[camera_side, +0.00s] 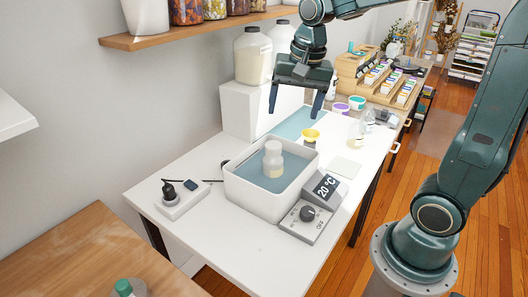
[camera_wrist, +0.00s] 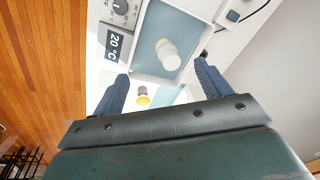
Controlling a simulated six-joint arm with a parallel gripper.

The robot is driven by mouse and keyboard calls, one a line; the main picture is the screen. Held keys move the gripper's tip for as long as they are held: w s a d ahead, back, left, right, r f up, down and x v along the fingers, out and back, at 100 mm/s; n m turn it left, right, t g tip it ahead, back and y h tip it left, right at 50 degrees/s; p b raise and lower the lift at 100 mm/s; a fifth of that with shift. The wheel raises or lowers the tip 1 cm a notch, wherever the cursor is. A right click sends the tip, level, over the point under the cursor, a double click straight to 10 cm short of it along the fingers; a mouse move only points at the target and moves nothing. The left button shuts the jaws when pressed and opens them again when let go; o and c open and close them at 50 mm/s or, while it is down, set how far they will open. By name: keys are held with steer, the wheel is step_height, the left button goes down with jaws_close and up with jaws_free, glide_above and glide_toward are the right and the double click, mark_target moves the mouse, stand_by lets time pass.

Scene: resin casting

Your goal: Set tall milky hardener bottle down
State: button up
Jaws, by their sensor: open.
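The tall milky hardener bottle (camera_side: 273,160) stands upright in the white water bath (camera_side: 250,205), with blue around its base. It also shows in the wrist view (camera_wrist: 167,54), inside the bath. My gripper (camera_side: 295,112) is open and empty, in the air above the table beyond the bath, apart from the bottle. In the wrist view my gripper's two fingers (camera_wrist: 162,80) are spread wide with nothing between them held.
The bath's control box (camera_side: 307,219) has a knob and a display (camera_side: 326,187) reading 20 °C. A yellow-topped cup (camera_side: 310,137) stands behind the bath. A power socket (camera_side: 182,198) is at left. A white box (camera_side: 250,112) with large jugs stands by the wall.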

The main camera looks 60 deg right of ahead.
steer(key=s+a+r+n+t, duration=0.1)
steer(key=s+a+n+t, duration=0.2)
steer(key=s+n, duration=0.8)
steer(key=shift+s+a, duration=0.9)
steer(key=shift+s, duration=1.1)
